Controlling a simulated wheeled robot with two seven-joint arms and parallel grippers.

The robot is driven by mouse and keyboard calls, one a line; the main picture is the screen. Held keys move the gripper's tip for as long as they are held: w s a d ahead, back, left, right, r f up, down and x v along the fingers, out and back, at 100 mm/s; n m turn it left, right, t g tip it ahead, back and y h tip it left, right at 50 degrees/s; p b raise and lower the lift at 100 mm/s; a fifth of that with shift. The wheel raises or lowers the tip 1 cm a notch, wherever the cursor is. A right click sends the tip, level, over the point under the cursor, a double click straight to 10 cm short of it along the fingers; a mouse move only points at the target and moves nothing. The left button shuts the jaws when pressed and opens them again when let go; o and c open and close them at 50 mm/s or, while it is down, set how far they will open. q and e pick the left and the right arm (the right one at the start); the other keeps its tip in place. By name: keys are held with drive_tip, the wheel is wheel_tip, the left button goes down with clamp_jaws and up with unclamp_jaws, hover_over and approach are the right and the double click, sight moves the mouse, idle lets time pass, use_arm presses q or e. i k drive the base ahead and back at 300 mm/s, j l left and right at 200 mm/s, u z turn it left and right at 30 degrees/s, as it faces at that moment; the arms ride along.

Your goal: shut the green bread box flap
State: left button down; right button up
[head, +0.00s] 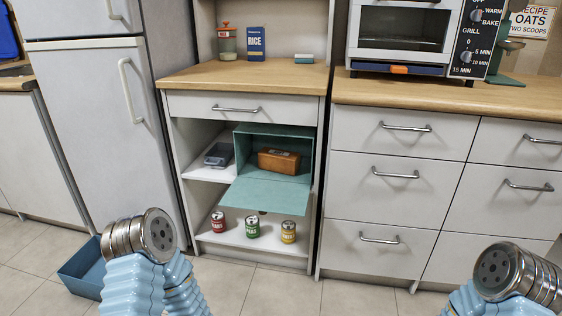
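The green bread box (302,138) stands on the middle shelf of the open cupboard below the wooden counter. Its flap (265,194) is open, hanging forward and down from the box's lower front edge. A brown loaf-shaped item (279,161) lies inside the box. My left and right arms show at the bottom of the head view as blue ribbed sleeves with metal joints. Both are well short of the flap and touch nothing in view. No gripper fingers can be seen on either arm.
Several cans, including a green one (252,227), stand on the cupboard floor below the flap. A grey scale-like item (218,155) sits left of the box. A blue bin (82,272) is on the floor at left. Floor before the cupboard is clear.

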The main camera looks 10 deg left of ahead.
sight(263, 197)
drive_tip(key=i+j, duration=0.15)
drive_tip(key=i, duration=0.35)
drive_tip(key=i+j, duration=0.1)
drive_tip(key=i, duration=0.35)
